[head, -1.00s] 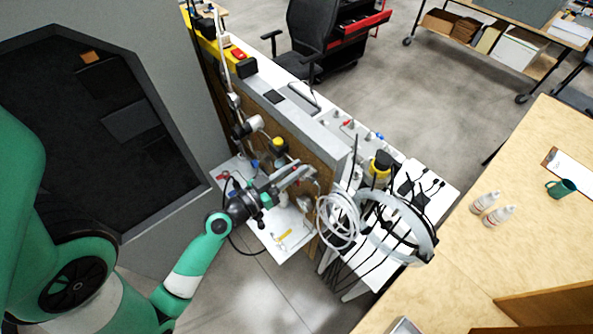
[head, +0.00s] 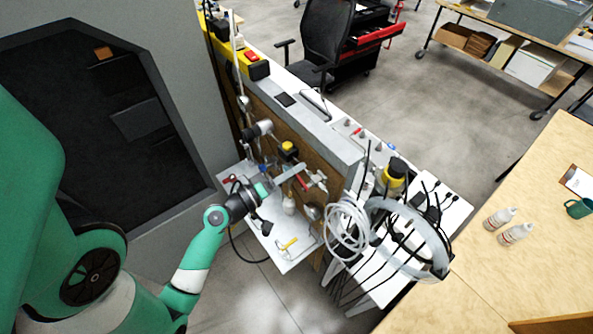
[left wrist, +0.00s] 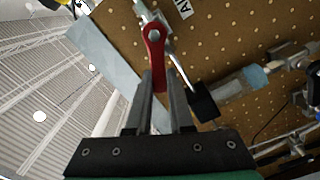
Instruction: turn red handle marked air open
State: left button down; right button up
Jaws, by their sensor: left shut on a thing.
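The red handle (left wrist: 155,48) is on a valve on the brown perforated panel, beside a white label (left wrist: 184,8) with partly cut-off letters that seem to read "AIR". In the left wrist view its lower end sits between my left gripper's fingers (left wrist: 155,88), which are shut on it. Its upper end, around the pivot, shows clear above the fingertips. In the head view my left gripper (head: 292,174) reaches the panel front, with the red handle (head: 304,183) by its fingertips. My right gripper is not in view.
Other valves and fittings (left wrist: 290,57) are close on the panel. A white shelf (head: 283,262) lies below the gripper. Coiled clear tubing (head: 347,228) and black cables hang to the right. A wooden table (head: 520,260) with two bottles (head: 515,234) stands further right.

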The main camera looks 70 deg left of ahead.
pick_arm(q)
jog(key=n, duration=0.1)
jog(key=f+n, duration=0.1)
jog(key=n, duration=0.1)
jog(key=shift+s+a+f, duration=0.1)
jog(key=shift+a+f, duration=0.15)
jog(key=shift+f+n, duration=0.25)
jog(key=shift+n, duration=0.4)
jog(key=shift+f+n, duration=0.25)
jog(key=shift+n, duration=0.4)
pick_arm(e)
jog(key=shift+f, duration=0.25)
pick_arm(q)
jog(key=c, duration=0.8)
grip_release()
jog(key=shift+s, duration=0.15)
